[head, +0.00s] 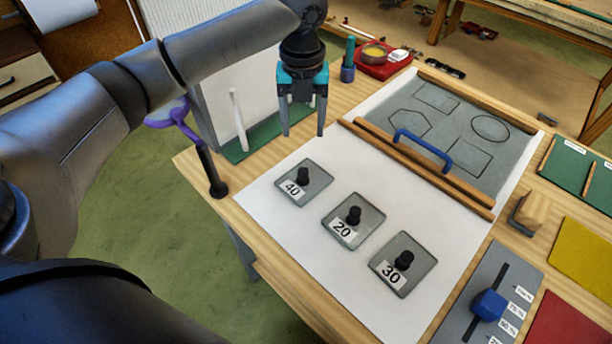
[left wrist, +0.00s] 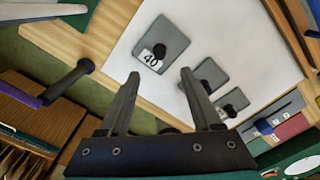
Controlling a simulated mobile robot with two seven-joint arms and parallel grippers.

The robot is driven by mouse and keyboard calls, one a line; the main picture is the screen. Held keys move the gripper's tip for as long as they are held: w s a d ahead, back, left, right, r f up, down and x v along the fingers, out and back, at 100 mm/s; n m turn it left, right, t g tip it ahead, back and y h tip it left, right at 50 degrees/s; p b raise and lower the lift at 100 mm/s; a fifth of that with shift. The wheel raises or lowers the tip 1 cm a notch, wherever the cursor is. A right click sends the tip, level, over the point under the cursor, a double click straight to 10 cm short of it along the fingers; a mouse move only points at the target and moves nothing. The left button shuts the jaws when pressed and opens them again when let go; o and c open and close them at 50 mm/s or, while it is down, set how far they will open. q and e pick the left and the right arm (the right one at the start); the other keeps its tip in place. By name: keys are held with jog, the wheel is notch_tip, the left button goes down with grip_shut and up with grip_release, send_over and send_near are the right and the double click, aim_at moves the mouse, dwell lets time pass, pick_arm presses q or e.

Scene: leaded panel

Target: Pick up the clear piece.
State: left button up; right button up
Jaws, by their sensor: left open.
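Three square grey, see-through glass pieces with black knobs lie flat on the white sheet (head: 290,240). They are labelled 40 (head: 318,178), 20 (head: 368,234) and 30 (head: 415,274). They look alike in tint, and I cannot tell which is the clear one. The other two pieces are partly behind the right finger there. My right gripper is not in view.
A grey panel (head: 455,108) with drawn outlines, wooden rails and a blue handle (head: 422,148) lies behind the pieces. A slider with a blue knob (head: 488,305) is at the front right. A white upright board (head: 215,105) stands left of the gripper. The sheet around the pieces is clear.

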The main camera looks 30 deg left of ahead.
aim_at(303, 170)
pick_arm(q)
jog(key=f+b, duration=0.1)
jog(key=f, duration=1.2)
jog(key=shift+s+f, duration=0.15)
jog(key=shift+s, duration=0.05)
grip_shut()
